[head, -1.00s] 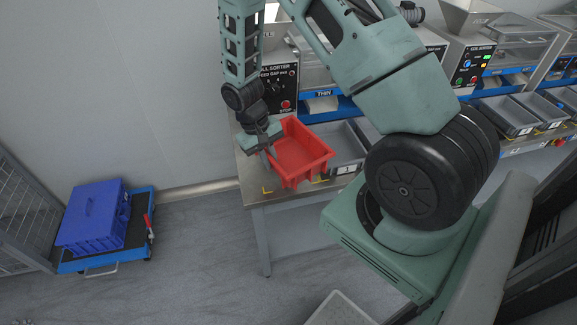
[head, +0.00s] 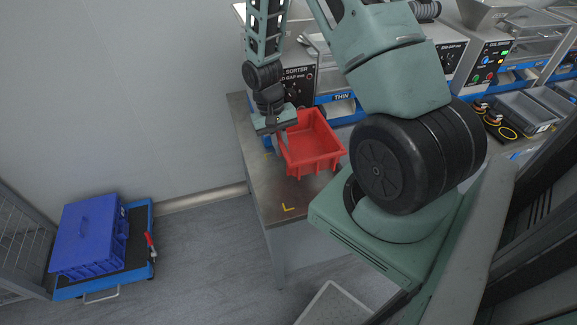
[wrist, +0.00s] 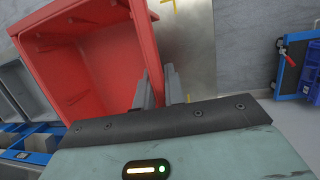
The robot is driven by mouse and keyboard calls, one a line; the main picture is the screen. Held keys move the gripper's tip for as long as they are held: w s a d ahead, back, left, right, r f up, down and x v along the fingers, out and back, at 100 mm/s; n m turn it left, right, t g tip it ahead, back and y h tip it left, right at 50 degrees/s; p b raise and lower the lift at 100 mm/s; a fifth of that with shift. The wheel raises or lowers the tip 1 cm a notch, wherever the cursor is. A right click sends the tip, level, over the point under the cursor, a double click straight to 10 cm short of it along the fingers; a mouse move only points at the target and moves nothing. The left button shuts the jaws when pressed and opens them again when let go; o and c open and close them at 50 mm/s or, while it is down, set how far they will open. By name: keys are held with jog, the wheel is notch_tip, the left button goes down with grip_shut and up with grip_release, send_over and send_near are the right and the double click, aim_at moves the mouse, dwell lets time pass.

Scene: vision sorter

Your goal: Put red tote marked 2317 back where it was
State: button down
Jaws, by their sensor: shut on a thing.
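The red tote (head: 318,158) is an open-topped bin over the left part of the steel bench, in front of the sorter marked THIN. My gripper (head: 279,131) is shut on its left wall. In the wrist view the tote (wrist: 85,70) opens toward the camera, and the fingers (wrist: 160,88) are at its wall. I cannot read any number on the tote. Whether its base touches the bench or hangs just above it, I cannot tell. A yellow corner mark (head: 288,209) shows on the bare bench in front of the tote.
The bench top (head: 262,190) is bare to the left and front of the tote. Sorters (head: 298,88) stand behind it. A blue crate (head: 88,238) sits on a blue cart (head: 140,245) on the floor at left. My arm hides the bench at right.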

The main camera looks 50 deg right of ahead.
jog(key=shift+w+f+p, duration=0.2)
jog(key=shift+f+p, duration=0.65)
jog(key=shift+f, duration=4.1)
jog(key=shift+f, duration=0.1)
jog(key=c, duration=1.5)
grip_release()
